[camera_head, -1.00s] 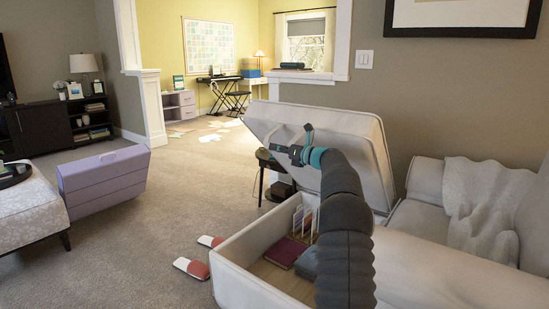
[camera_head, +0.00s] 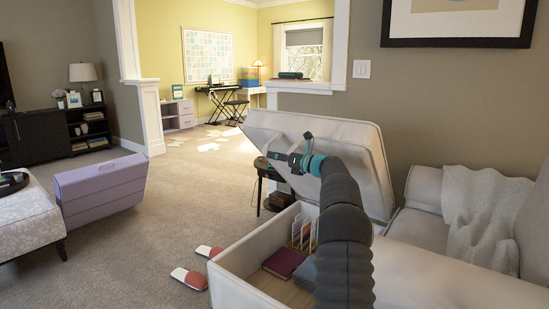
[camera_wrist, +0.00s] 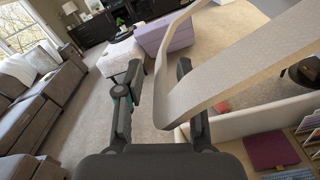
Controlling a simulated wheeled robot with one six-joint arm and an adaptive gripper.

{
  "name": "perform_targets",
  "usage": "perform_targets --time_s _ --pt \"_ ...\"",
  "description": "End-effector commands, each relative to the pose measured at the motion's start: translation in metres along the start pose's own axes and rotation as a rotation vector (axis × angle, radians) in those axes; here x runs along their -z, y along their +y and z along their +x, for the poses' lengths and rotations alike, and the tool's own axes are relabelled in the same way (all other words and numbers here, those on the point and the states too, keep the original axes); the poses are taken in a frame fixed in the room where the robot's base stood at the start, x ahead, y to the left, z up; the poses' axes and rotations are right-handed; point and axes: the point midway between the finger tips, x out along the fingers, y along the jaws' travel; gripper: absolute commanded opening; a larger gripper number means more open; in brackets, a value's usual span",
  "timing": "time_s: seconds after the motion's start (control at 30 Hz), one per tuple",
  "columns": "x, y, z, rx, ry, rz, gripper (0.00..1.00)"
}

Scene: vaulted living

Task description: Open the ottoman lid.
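The cream ottoman (camera_head: 237,290) stands at the lower middle of the head view. Its lid (camera_head: 340,145) is raised and tilted up toward the back, so the inside shows. My arm hides part of the lid and the box.
A dark red book (camera_head: 284,263) and upright cards lie inside the ottoman. Red and white slippers (camera_head: 190,278) lie on the carpet beside it. A purple chest (camera_head: 102,188) stands at left, a grey sofa (camera_head: 420,195) at right. Carpet between chest and ottoman is clear.

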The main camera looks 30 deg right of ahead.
Motion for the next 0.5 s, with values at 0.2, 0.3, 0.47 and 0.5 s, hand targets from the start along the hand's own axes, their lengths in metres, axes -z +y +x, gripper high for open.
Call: perform_targets --time_s 0.2,0.3,0.47,0.5 --pt "-0.001 0.0 -0.031 0.004 -0.001 0.0 0.37" --pt "-0.001 0.0 -0.052 0.003 -0.002 0.001 0.37" --pt "-0.001 0.0 -0.083 0.004 -0.002 0.001 0.37" --pt "-0.001 0.0 -0.09 0.003 -0.002 0.0 0.37"
